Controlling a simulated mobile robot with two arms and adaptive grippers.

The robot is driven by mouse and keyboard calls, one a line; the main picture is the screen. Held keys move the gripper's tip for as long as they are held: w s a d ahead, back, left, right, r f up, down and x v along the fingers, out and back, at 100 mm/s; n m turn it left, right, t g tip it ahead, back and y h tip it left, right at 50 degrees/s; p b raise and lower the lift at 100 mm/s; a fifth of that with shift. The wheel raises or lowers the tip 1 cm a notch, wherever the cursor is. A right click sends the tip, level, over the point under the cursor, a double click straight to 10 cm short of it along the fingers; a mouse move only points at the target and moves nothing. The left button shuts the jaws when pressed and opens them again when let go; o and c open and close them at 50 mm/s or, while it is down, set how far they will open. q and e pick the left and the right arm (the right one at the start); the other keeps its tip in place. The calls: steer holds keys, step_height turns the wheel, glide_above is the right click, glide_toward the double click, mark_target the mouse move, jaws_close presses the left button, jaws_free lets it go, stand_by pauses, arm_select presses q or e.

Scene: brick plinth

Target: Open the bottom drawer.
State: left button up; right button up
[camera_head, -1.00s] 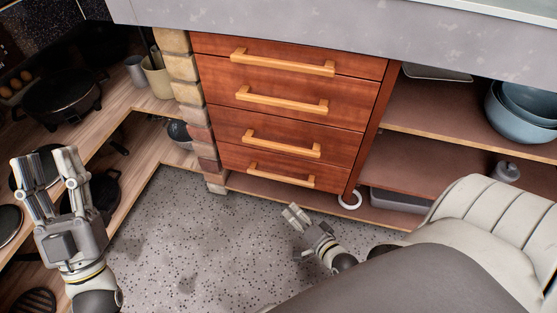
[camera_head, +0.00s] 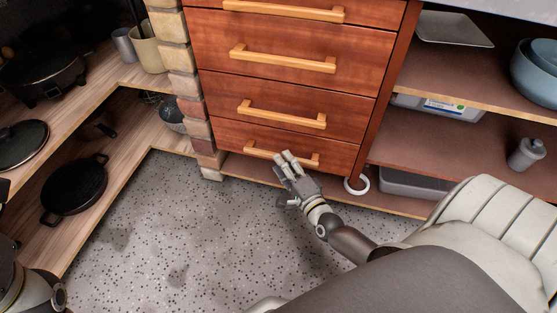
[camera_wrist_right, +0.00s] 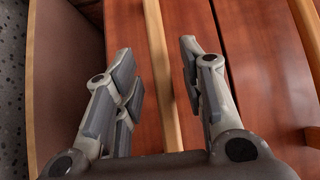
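The bottom drawer (camera_head: 340,158) is the lowest of the red-brown wooden drawers and looks shut, flush with the others. Its light wooden bar handle (camera_head: 258,152) is partly hidden by my right gripper (camera_head: 288,160), which reaches up to it from below. In the right wrist view, my right gripper (camera_wrist_right: 156,78) is open. The handle (camera_wrist_right: 158,50) runs upright through the picture between its two fingers, closer to the right finger. The drawer front (camera_wrist_right: 128,25) lies behind them. Only part of my left arm shows at the lower left of the head view, and its gripper is out of the picture.
A brick pillar (camera_head: 190,88) borders the drawers on the left. A low shelf board (camera_head: 245,168) runs beneath them. Shelves with a blue bowl (camera_head: 535,82) and a grey jar (camera_head: 526,154) are on the right. Speckled floor (camera_head: 170,225) in front is clear.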

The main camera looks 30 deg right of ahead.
steer(key=shift+w+d+b, duration=0.1)
steer(key=shift+w+b, duration=0.3)
steer(key=shift+w, duration=1.35)
jaws_close()
